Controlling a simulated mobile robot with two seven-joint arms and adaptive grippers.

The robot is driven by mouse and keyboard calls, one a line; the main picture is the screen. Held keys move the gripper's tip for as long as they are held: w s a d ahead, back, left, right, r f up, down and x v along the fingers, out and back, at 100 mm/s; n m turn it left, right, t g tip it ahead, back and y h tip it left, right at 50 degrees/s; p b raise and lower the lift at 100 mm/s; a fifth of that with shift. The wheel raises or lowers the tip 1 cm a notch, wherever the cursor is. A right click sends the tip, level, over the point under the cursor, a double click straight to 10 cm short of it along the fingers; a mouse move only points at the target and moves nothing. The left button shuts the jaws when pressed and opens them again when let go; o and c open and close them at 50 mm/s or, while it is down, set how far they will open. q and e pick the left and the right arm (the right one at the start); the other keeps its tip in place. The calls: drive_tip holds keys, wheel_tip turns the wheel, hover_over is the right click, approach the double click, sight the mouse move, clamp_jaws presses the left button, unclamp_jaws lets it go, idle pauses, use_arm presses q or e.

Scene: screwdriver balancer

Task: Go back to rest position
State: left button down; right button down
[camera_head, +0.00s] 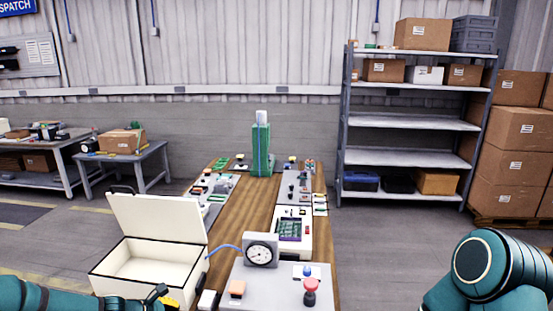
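My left arm (70,297) comes in low at the left, in front of the white case. A dark teal part (157,294) at its right end may be my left gripper; its fingers cannot be made out. A small yellow patch (171,302) shows beside it, and I cannot tell what it belongs to. My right arm (485,270) shows as a teal rounded joint at the lower right, with its gripper out of view. A tall green device (261,150) stands upright at the far end of the wooden table (251,214).
An open white case (135,270) stands at the table's left. A grey panel with a gauge (261,251) and a red button (311,287) is at the near end. A board unit (292,229) lies behind. Shelving (417,122) and stacked boxes (518,128) stand right; floor there is clear.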

use_arm(q)
drive_tip(key=s+d+f+m+g+b, duration=0.1)
drive_tip(key=s+d+f+m+g, duration=0.1)
drive_tip(key=s+d+f+m, duration=0.2)
drive_tip(key=s+d+f+m+g+y+b, duration=0.1)
drive_tip(key=s+d+f+m, duration=0.4)
drive_tip(key=s+d+m, duration=0.4)
drive_tip(key=s+d+f+m+g+y+b, duration=0.1)
drive_tip(key=s+d+f+m+g+b, duration=0.1)
drive_tip(key=s+d+f+m, duration=0.3)
drive_tip(key=s+d+m, duration=0.1)
drive_tip(key=s+m, duration=0.2)
drive_tip(key=s, duration=0.2)
drive_tip(key=shift+s+d+f+g, duration=0.15)
drive_tip(key=shift+s+f+g, duration=0.1)
drive_tip(key=shift+g, duration=0.05)
